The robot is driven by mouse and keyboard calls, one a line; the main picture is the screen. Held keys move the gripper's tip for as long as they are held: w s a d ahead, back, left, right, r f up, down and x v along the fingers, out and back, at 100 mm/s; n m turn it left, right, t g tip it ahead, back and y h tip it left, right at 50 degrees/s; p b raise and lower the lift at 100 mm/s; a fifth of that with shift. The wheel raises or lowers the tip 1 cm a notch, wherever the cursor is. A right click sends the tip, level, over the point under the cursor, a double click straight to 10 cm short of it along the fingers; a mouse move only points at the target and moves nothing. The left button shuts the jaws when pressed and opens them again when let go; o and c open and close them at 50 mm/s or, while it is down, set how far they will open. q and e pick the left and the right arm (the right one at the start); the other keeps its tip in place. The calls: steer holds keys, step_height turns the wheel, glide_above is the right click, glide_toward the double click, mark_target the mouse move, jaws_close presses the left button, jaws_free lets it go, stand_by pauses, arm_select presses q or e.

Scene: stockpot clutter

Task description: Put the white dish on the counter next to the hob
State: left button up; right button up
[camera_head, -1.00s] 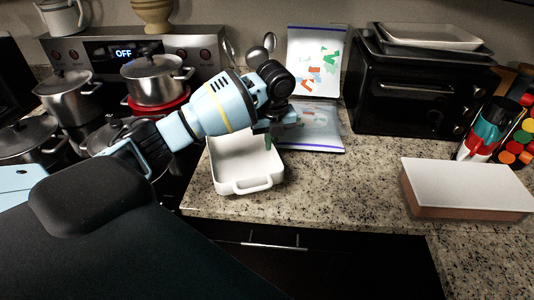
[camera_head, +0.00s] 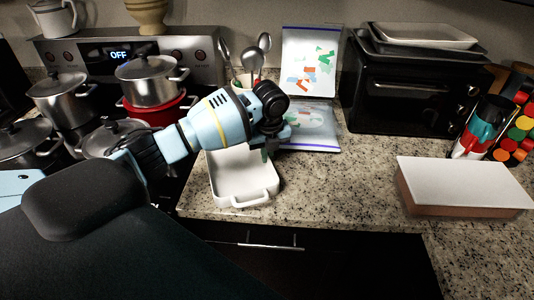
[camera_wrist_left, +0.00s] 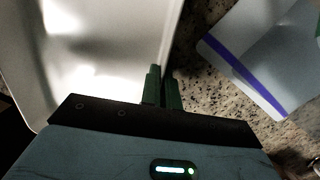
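The white dish (camera_head: 243,200) is a rectangular baking dish with a handle at its near end. It is level over the counter just right of the hob (camera_head: 118,140), on or very close to the surface; I cannot tell if it touches. My left gripper (camera_head: 268,150) is at the dish's right side, pointing down. In the left wrist view its green fingers (camera_wrist_left: 162,88) are close together on either side of the dish's rim (camera_wrist_left: 172,45), shut on it. The dish's far end is partly hidden by my left arm. My right gripper is not in view.
Pots (camera_head: 153,80) crowd the hob. A utensil holder (camera_head: 243,84) stands behind my gripper. A toaster oven (camera_head: 405,90) and a white-topped block (camera_head: 465,182) are right. The middle counter (camera_head: 340,190) is clear.

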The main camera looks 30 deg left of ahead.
arm_select(q)
steer(key=o, duration=0.4)
step_height(320, 180, up, 12)
steer(key=d, duration=0.1)
steer(key=shift+s+p, duration=0.3)
steer(key=shift+s, duration=0.15)
steer(key=shift+r, duration=0.1)
